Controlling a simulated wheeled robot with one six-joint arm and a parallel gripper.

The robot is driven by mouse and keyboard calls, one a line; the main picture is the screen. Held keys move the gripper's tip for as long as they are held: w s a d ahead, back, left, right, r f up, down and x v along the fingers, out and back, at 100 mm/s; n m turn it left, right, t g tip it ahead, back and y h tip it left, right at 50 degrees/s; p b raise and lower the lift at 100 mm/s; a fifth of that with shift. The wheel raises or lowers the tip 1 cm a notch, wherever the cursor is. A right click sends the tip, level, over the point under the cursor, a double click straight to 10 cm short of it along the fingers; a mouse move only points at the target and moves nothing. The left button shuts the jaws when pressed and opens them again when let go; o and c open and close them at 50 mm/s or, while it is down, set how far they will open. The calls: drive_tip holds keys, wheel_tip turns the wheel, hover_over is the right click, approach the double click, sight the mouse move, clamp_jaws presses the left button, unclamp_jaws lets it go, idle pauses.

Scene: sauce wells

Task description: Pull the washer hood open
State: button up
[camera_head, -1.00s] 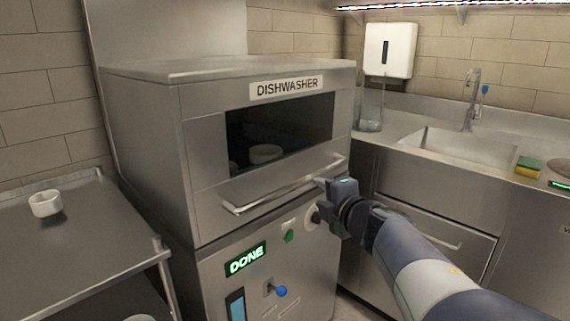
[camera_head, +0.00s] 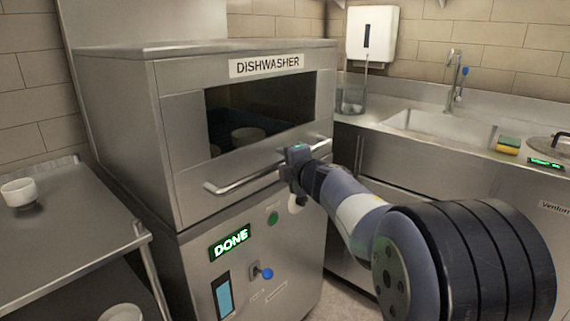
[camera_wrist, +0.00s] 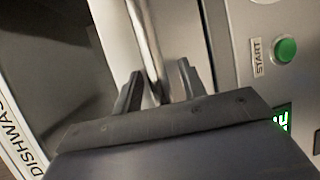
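The dishwasher hood (camera_head: 182,150) is down on its steel base and has a dark window. Its bar handle (camera_head: 240,182) runs across the lower front, and it also shows in the wrist view (camera_wrist: 147,45). My gripper (camera_head: 290,168) is at the right part of the handle. In the wrist view my gripper (camera_wrist: 160,90) has its two fingers apart, one on each side of the bar, with gaps visible between bar and fingers. The bar's lower end in that view is hidden behind the gripper body.
Below the hood are a lit DONE display (camera_head: 230,242), a green start button (camera_head: 272,218) and a blue-knobbed lever (camera_head: 266,273). A steel table with a white cup (camera_head: 19,192) stands at left. A sink (camera_head: 440,125) is at right.

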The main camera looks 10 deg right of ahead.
clamp_jaws()
idle(0.4)
